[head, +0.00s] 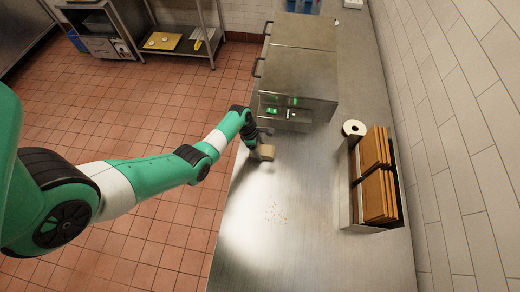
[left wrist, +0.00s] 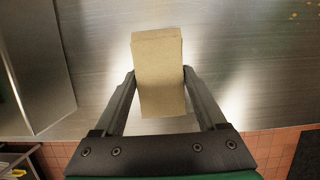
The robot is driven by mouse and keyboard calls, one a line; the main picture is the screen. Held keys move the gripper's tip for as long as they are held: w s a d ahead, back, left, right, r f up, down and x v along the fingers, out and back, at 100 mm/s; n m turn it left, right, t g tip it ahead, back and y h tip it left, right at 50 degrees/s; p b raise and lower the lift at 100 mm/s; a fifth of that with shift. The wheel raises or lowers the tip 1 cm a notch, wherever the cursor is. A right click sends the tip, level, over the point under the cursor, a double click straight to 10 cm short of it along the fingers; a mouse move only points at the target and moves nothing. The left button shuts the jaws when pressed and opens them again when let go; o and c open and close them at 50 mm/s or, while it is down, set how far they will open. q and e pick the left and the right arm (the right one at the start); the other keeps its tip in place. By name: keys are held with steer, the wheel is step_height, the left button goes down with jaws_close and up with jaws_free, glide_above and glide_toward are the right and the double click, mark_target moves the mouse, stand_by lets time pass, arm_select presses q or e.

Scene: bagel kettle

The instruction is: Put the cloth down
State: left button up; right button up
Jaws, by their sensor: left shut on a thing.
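The cloth (left wrist: 158,75) is a tan folded block. In the left wrist view it sits between the two fingers of my left gripper (left wrist: 158,92), which is shut on it. In the head view the same cloth (head: 266,152) shows at the tip of my left gripper (head: 259,143), over the left edge of the steel counter (head: 300,235). I cannot tell whether the cloth touches the counter. My right gripper is not in view.
A steel machine (head: 300,75) with green displays stands just beyond the gripper. A rack with brown boards (head: 375,185) and a white roll (head: 355,128) stand at the right. Small crumbs (head: 276,212) lie on the otherwise clear near counter.

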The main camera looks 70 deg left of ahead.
arm_select(q)
steer(key=shift+f, duration=0.15)
steer(key=o, duration=1.1)
steer(key=shift+s+d, duration=0.1)
steer(key=shift+o, duration=0.2)
steer(key=shift+r, duration=0.4)
steer(key=p+v, duration=0.4)
steer(key=v, duration=0.7)
steer(key=shift+r+p, duration=0.25)
steer(key=shift+p, duration=0.05)
